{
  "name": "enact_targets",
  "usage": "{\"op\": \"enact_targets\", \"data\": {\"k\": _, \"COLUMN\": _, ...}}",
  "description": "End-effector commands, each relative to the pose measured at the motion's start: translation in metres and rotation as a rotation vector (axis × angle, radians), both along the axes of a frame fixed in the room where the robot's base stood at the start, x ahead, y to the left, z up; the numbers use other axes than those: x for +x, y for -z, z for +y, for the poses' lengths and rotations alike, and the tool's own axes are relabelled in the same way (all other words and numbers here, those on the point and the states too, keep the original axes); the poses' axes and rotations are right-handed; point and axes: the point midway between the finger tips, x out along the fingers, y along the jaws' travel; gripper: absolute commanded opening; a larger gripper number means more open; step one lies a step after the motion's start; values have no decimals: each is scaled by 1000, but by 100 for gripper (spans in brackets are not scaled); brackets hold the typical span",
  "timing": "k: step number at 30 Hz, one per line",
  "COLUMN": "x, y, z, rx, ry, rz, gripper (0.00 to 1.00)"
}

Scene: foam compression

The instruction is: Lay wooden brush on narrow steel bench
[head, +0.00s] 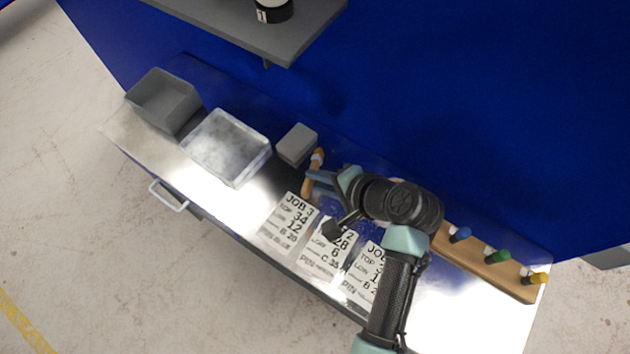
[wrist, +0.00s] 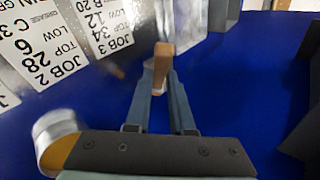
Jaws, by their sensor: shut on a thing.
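The narrow steel bench (head: 135,140) runs diagonally across the head view, shiny, along a blue wall. My gripper (head: 318,178) is above its middle, just right of a small grey block. It is shut on the wooden brush (head: 307,187), an orange-brown piece whose ends show on both sides of the fingers. In the wrist view the brush (wrist: 163,60) stands out between the fingertips of my gripper (wrist: 161,82). The fingers hide its middle, and I cannot tell whether it touches the bench.
A grey bin (head: 163,101), a pale tray (head: 226,148) and a grey block (head: 297,144) stand on the left half. Job cards (head: 287,222) lie along the front. A wooden rack (head: 485,268) with coloured handles is at right. A dark shelf (head: 265,25) overhangs behind.

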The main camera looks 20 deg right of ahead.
Motion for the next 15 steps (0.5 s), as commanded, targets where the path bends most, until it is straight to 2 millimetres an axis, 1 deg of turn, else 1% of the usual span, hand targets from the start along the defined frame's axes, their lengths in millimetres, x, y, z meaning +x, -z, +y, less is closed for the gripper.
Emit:
{"op": "enact_targets", "data": {"k": 1, "x": 0, "y": 7, "z": 0, "rx": 1, "ry": 0, "rz": 1, "gripper": 0}}
{"op": "enact_targets", "data": {"k": 5, "x": 0, "y": 18, "z": 0, "rx": 0, "ry": 0, "rz": -1, "gripper": 0}}
{"op": "enact_targets", "data": {"k": 12, "x": 0, "y": 50, "z": 0, "rx": 1, "ry": 1, "rz": 0, "gripper": 0}}
{"op": "enact_targets", "data": {"k": 15, "x": 0, "y": 54, "z": 0, "rx": -2, "ry": 0, "rz": -2, "gripper": 0}}
